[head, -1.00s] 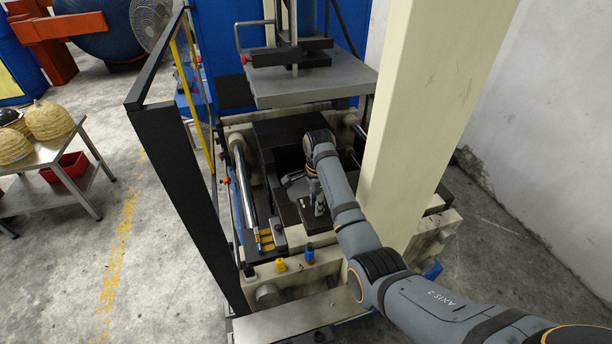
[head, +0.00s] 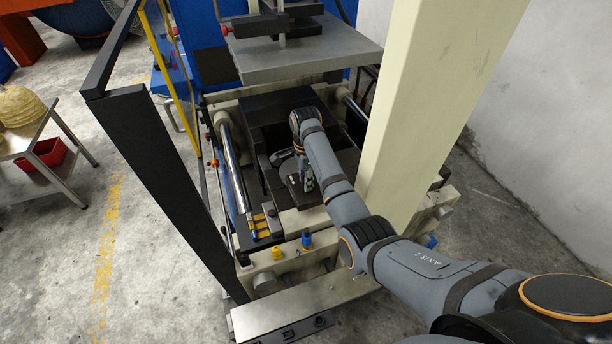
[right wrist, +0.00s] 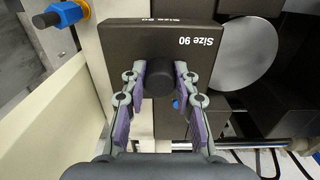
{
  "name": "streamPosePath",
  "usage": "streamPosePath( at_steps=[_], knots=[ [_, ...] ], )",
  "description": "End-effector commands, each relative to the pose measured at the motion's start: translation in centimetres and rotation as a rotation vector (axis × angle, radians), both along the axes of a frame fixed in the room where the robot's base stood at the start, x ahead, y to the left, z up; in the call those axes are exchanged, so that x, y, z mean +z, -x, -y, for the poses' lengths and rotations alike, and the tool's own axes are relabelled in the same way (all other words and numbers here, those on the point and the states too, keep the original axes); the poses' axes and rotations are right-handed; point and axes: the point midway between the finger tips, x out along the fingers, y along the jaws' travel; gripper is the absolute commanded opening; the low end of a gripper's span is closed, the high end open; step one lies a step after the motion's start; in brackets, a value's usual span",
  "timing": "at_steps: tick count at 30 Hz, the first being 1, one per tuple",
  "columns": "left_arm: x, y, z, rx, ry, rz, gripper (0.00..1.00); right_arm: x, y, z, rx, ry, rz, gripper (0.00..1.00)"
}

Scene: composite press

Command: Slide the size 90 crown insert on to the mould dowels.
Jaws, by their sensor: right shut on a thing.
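The crown insert is a dark block marked "Size 90" (right wrist: 125,45) in the right wrist view, with a round black knob (right wrist: 158,78) on it. My right gripper (right wrist: 161,72) is shut on this knob, one finger at each side. In the head view my right gripper (head: 305,177) is inside the press, and the dark insert (head: 304,196) shows below it, over the front of the press bed. The dark mould (head: 283,108) lies behind, partly covered by my right arm. I cannot make out the dowels, or whether the insert touches them. My left gripper is not in view.
The grey upper platen (head: 300,58) hangs above the bed. A cream column (head: 430,90) stands close to my right arm, and a black post (head: 160,190) is at the left. A blue knob (head: 307,240) and a yellow knob (head: 277,252) sit on the front edge.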

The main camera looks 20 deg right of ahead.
Motion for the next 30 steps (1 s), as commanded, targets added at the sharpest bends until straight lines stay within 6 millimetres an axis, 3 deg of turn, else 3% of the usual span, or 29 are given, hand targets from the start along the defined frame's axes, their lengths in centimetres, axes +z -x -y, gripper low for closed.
streamPosePath(
  at_steps=[4, 15, 30],
  knots=[
    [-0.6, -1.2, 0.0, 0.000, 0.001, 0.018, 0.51, -1.6, 0.0, 0.0, 0.000, 0.000, 0.001, 0.00],
    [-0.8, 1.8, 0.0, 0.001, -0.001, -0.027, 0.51, -1.6, 0.0, 0.0, 0.000, 0.000, 0.002, 0.00],
    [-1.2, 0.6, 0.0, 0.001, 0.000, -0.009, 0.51, -2.9, 0.0, 0.0, 0.000, 0.000, 0.001, 0.00]
  ],
)
